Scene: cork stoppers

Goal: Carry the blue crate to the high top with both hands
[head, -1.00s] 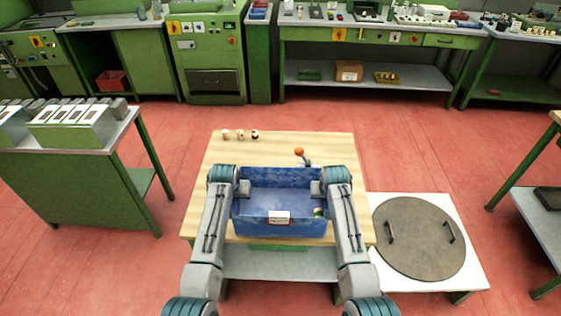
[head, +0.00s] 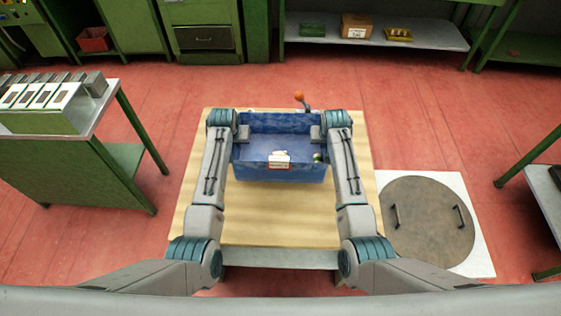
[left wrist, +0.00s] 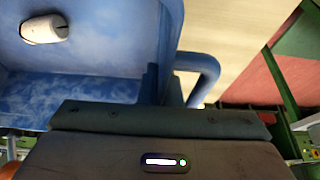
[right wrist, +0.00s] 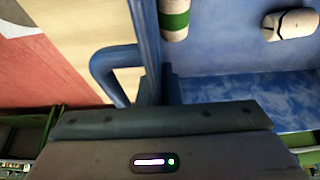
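The blue crate (head: 248,168) is between my two arms over the wooden table top (head: 275,215), with a white label on its front wall. My left gripper (head: 243,132) is shut at its left side and my right gripper (head: 316,132) at its right side. Blue side handles show beside the grippers in the left wrist view (left wrist: 208,72) and right wrist view (right wrist: 103,68). Inside lie a pale stopper (left wrist: 45,29) and a green-banded stopper (right wrist: 174,18). I cannot tell how far the crate is above the wood, or which surface is the high top.
An orange-knobbed lever (head: 300,97) stands behind the crate. A green bench (head: 75,120) with boxes is on the left. A round lid (head: 428,218) lies on a white slab at the right.

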